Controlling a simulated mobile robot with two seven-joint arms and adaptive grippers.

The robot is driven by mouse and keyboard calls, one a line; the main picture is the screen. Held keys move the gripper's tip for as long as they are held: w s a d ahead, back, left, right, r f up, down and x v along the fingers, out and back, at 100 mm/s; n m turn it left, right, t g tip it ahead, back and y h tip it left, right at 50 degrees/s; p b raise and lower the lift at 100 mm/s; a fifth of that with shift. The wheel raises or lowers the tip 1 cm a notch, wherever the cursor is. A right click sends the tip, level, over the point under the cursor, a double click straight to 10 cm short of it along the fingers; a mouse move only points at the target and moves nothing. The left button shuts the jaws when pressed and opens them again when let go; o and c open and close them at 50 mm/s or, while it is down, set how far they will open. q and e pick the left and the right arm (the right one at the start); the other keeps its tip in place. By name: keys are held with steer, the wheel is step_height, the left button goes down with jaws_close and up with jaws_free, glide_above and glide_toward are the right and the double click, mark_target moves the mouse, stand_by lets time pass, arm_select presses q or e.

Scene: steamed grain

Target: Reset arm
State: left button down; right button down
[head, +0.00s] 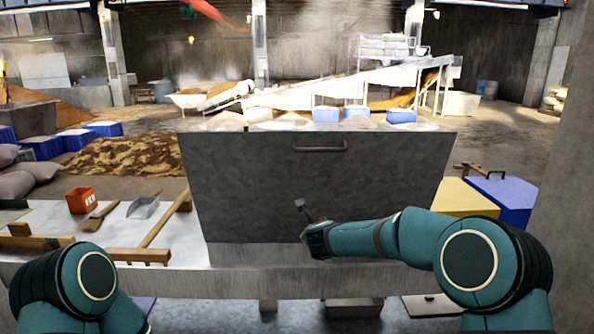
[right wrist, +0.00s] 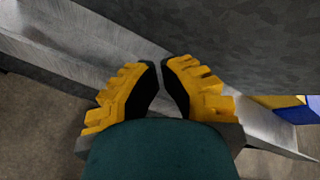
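My right arm (head: 370,238) reaches in from the right, in front of a large grey metal box with a handle on its front. My right gripper (right wrist: 161,64) has yellow fingers with black inner pads. Its fingertips are close together with only a thin gap, and nothing shows between them. In the head view its small dark end shows against the box front; whether it touches the box I cannot tell. My left arm (head: 75,285) shows only as a teal joint at the lower left. My left gripper is out of view.
The grey metal box (head: 250,170) stands on a long pale table (head: 170,278). At left on the table are an orange box (head: 82,200), a brush (head: 100,217), a metal scoop (head: 143,207) and wooden pieces. Yellow and blue boxes (head: 505,197) stand at right. A wall closes the far right.

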steer(key=s+d+f+n+g+y, duration=0.1)
steer(key=s+d+f+n+g, duration=0.15)
steer(key=s+f+n, duration=0.8)
steer(key=s+d+f+n+g+y, duration=0.1)
steer(key=s+f+n+g, duration=0.2)
steer(key=s+f+n, duration=0.7)
steer(key=s+f+n+g, duration=0.1)
steer(key=s+f+n, duration=0.1)
steer(key=s, duration=0.5)
steer(key=s+f+n+g+y, duration=0.1)
steer(key=s+f+n+g, duration=0.1)
steer(key=s+f, duration=0.3)
steer(key=s+d+f+n+g, duration=0.1)
steer(key=s+f+n+g, duration=0.1)
steer(key=s, duration=0.7)
steer(key=shift+f+y, duration=0.3)
steer(key=shift+f, duration=0.6)
steer(key=shift+d, duration=0.15)
